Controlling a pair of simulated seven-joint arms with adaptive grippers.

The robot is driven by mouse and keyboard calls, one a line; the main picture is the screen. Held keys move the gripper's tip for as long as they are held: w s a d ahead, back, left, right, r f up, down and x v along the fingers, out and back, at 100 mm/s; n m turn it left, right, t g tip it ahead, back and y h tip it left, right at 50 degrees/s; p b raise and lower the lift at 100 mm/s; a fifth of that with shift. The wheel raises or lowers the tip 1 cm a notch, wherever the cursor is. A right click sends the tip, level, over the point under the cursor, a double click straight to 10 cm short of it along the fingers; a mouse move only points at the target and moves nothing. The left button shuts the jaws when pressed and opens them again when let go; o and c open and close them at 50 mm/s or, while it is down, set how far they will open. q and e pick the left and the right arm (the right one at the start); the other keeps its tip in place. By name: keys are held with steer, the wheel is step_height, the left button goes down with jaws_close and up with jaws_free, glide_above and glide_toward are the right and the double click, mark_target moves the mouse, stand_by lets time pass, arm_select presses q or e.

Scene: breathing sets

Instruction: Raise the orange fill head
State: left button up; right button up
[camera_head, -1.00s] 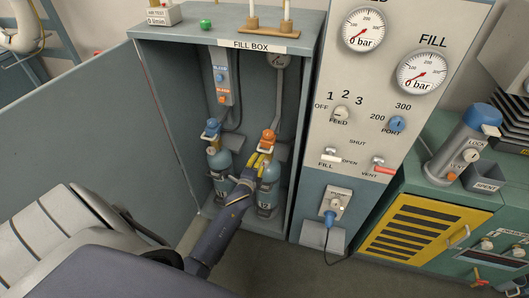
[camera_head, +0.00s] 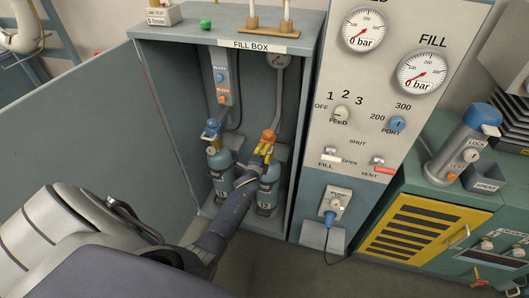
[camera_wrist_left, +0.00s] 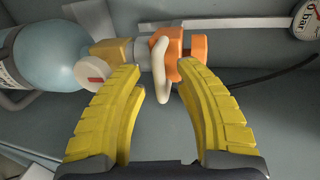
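The orange fill head (camera_head: 269,136) is in the fill box, at the top of the right-hand cylinder (camera_head: 267,190). In the left wrist view the orange fill head (camera_wrist_left: 186,52) lies beside the cylinder's brass valve (camera_wrist_left: 118,50), with a pale curved bar (camera_wrist_left: 161,68) across it. My left gripper (camera_head: 264,152) is just below the head. In the wrist view my left gripper (camera_wrist_left: 160,82) has its yellow fingers apart, with the bar and part of the head between or just beyond the tips. Contact cannot be told. My right gripper is not in view.
A blue head (camera_head: 212,128) sits over the left cylinder (camera_head: 219,165) in the box. The box door (camera_head: 90,140) stands open at left. The gauge panel (camera_head: 350,120) is to the right. A white knob (camera_wrist_left: 92,75) is close to the left finger.

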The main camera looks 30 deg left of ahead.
arm_select(q)
jaws_close()
stand_by(0.3)
